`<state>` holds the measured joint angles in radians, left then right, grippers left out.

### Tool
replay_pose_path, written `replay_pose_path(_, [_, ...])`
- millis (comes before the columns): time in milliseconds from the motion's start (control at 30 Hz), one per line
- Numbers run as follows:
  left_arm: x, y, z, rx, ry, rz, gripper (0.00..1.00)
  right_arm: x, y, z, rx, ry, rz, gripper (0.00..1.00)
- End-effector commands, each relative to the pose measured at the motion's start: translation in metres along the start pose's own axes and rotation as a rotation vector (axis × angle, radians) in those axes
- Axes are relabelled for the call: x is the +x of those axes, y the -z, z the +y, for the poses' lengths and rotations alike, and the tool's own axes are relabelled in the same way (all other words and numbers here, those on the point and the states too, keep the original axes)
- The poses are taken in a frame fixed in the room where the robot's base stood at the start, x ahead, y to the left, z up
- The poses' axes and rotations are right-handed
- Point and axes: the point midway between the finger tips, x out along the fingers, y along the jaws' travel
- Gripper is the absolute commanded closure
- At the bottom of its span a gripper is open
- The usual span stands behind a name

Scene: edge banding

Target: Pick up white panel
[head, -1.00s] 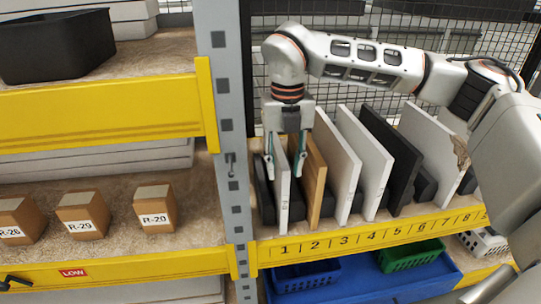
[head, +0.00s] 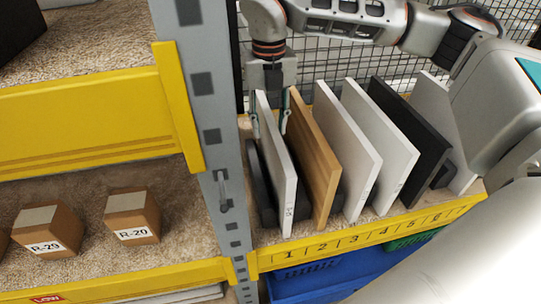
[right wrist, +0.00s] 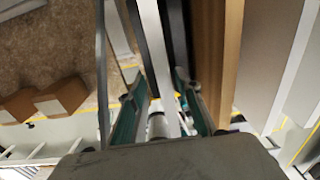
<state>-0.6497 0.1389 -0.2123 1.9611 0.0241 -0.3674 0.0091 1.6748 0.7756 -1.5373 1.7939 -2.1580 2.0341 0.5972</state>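A white panel (head: 277,168) stands upright, slightly tilted, in slot 1 at the left end of a row of panels on the shelf. My right gripper (head: 270,130) is above it, with its fingers pointing down and open on either side of the panel's upper edge. In the right wrist view the white panel (right wrist: 158,60) runs between the teal fingers (right wrist: 162,85), with gaps beside it. Other white panels stand at slot 3 (head: 345,150) and slot 4 (head: 382,140). My left gripper is not in view.
A wooden panel (head: 315,160) stands close to the right of the slot 1 panel, and a black panel (head: 412,135) stands further right. A grey post (head: 208,130) is on the left, with wire mesh (head: 395,66) behind. Small boxes (head: 131,215) sit on the left shelf.

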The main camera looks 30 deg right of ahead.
Motion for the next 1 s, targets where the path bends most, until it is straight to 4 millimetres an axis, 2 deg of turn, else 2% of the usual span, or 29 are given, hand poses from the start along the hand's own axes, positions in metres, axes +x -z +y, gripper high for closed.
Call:
replay_pose_path(433, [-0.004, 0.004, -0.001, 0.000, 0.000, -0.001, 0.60, 0.054, -0.005, -0.007, -0.001, 0.000, 0.002, 0.67])
replay_pose_path(733, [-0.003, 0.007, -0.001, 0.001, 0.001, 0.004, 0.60, 0.059, -0.006, -0.007, 0.000, -0.001, 0.000, 0.67])
replay_pose_path(767, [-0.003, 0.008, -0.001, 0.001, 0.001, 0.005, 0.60, 0.059, -0.006, -0.007, 0.000, -0.001, 0.000, 0.69])
replay_pose_path(867, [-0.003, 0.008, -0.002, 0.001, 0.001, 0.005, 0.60, 0.059, -0.006, -0.007, 0.000, -0.001, 0.000, 0.95])
replay_pose_path(900, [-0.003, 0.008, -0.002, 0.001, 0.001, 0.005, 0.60, 0.059, -0.006, -0.007, 0.000, -0.001, 0.000, 1.00])
replay_pose_path(1000, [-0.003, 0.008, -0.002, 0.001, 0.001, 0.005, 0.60, 0.059, -0.006, -0.007, -0.001, -0.001, 0.000, 1.00])
